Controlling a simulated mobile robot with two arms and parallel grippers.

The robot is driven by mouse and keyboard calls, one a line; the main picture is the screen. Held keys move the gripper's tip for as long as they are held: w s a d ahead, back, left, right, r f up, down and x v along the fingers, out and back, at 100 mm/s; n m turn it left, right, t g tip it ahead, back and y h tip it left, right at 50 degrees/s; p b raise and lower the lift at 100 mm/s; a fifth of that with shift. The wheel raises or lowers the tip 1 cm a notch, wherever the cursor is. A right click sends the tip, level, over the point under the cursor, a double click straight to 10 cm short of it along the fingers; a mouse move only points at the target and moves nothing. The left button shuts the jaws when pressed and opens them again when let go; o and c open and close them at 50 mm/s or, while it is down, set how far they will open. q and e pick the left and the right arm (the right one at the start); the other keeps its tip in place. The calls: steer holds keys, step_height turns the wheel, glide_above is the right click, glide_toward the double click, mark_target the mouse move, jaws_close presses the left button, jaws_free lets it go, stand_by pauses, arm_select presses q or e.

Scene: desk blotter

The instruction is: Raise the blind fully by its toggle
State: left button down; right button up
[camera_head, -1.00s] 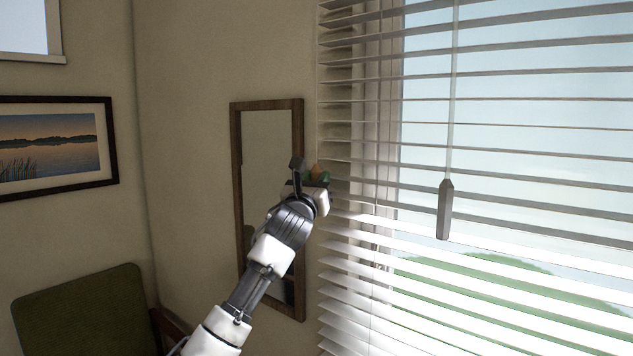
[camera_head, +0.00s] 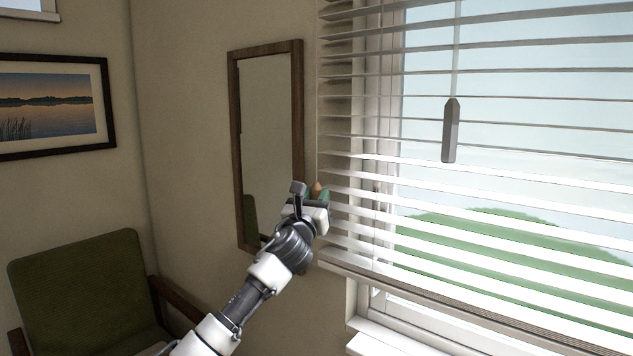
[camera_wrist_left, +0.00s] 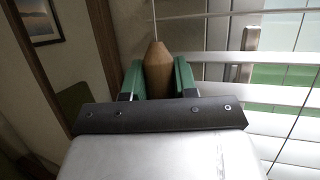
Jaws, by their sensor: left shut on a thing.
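The toggle is a small wooden cone (camera_head: 317,187) on a cord at the left edge of the blind. My left gripper (camera_head: 315,197) is shut on it, just in front of the wall between mirror and blind. In the left wrist view the toggle (camera_wrist_left: 158,66) stands upright between the green finger pads (camera_wrist_left: 158,82), its cord running up from its tip. The white slatted blind (camera_head: 520,180) hangs over the window. Its bottom rail (camera_head: 440,293) sits above the sill, slanting across the view. The blind's top is out of frame. My right gripper is not in view.
A grey wand (camera_head: 451,130) hangs in front of the slats. A wood-framed mirror (camera_head: 234,150) is on the wall just left of my gripper. A green chair (camera_head: 80,290) stands lower left, below a framed picture (camera_head: 50,143). The window sill (camera_head: 385,340) lies below the blind.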

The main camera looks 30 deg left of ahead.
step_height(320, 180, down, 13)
steer(key=b, duration=1.1)
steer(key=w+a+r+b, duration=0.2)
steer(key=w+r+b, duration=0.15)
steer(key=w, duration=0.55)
arm_select(q)
step_height(320, 180, down, 30)
steer(key=b, duration=0.6)
steer(key=shift+s+f, duration=0.2)
steer(key=shift+f, duration=0.05)
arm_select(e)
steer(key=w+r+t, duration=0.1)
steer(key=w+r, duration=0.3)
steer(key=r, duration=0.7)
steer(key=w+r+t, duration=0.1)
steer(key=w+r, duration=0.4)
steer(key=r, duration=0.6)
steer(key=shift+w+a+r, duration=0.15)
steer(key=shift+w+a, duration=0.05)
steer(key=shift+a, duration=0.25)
